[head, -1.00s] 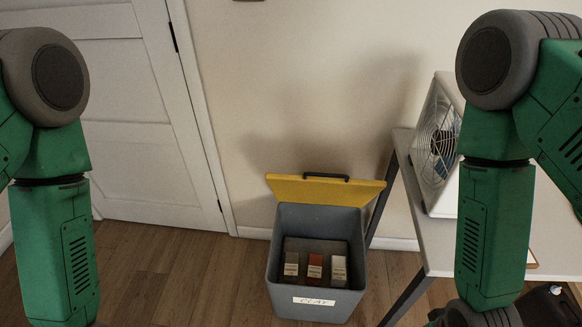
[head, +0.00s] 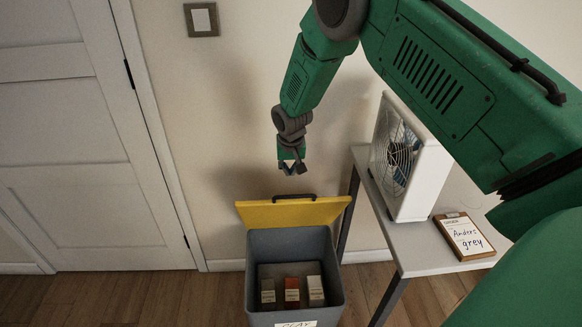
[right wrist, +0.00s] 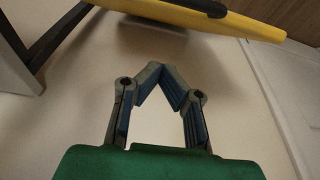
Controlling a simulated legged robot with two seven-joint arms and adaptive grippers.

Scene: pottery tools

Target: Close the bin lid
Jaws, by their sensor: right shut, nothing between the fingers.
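The grey bin (head: 292,247) stands on the floor against the wall, with several small labelled blocks inside. Its yellow lid (head: 290,213) stands open at the back, tilted up toward the wall, with a dark handle (head: 294,197) on its far edge. My right gripper (head: 291,172) hangs just above and behind the lid, near the wall, its fingers shut and empty, apart from the handle. In the right wrist view my fingertips (right wrist: 160,68) meet, and the lid (right wrist: 200,18) crosses the top with part of the dark handle (right wrist: 205,6). My left gripper is not in view.
A table (head: 425,262) stands to the right of the bin, with a white box fan (head: 405,160) and a clipboard (head: 463,236) on it. The table leg (head: 349,212) is close beside the bin. A white door (head: 90,150) is at left; the floor there is clear.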

